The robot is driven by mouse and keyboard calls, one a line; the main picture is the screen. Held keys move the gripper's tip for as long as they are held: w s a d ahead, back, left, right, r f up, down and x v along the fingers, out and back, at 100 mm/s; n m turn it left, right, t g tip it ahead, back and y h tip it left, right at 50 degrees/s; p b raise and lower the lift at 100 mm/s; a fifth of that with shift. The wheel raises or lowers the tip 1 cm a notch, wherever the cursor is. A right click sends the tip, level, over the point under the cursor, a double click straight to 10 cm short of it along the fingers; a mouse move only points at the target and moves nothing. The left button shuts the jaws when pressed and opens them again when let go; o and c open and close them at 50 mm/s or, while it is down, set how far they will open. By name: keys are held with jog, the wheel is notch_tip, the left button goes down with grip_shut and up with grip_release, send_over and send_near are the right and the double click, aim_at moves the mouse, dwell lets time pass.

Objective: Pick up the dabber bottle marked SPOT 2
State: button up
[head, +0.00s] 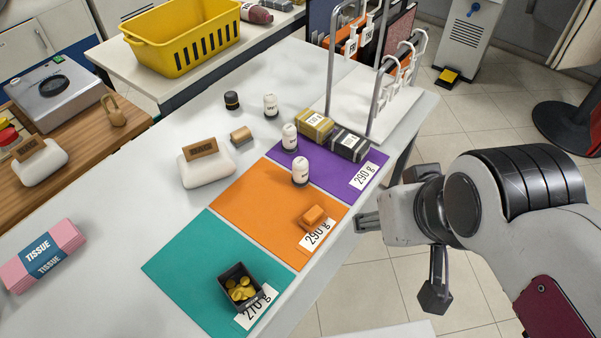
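Three white dabber bottles with dark bands stand upright on the counter. One (300,172) is on the orange mat (245,205), one (289,137) is at the far left part of the purple mat (322,170), and one (270,105) stands farther back on bare counter. Their markings are too small to read, so I cannot tell which is SPOT 2. My gripper (400,258) is off the counter's right edge, to the right of the bottles. Its two fingers are spread wide, open and empty.
Gold (315,124) and dark (349,144) packages are beside the purple-mat bottle. An orange block (313,217) is on the orange mat; a box of coins (239,284) is on the teal mat (190,262). A metal rack (331,70) stands behind.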

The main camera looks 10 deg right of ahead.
aim_at(307, 168)
jog(key=w+d+f+n+t+h, duration=0.1)
jog(key=w+d+f+n+t, duration=0.2)
jog(key=w, duration=0.8)
jog(key=w+d+f+n, duration=0.1)
jog(key=w+d+f, duration=0.25)
jog(key=w, duration=0.75)
jog(key=w+a+f+n+t+y, duration=0.1)
jog(key=w+a+f+y, duration=0.1)
jog(key=f, duration=0.3)
jog(key=w+a+f+n+t+y, duration=0.1)
jog(key=w+a+f+y, duration=0.1)
jog(key=f, duration=0.3)
jog(key=w+a+f+n+t+y, duration=0.1)
jog(key=a+f+y, duration=0.2)
jog(key=a+f, duration=0.1)
jog(key=shift+w+a+f+y, duration=0.3)
jog(key=shift+w+f, duration=0.1)
jog(key=shift+f, duration=0.2)
jog(key=shift+s+a+f+t+y, duration=0.5)
jog(key=shift+s+a+y, duration=0.15)
jog(key=shift+y, duration=0.15)
jog(key=shift+s+a+y, duration=0.2)
jog(key=shift+s+y, duration=0.05)
jog(key=shift+y, duration=0.05)
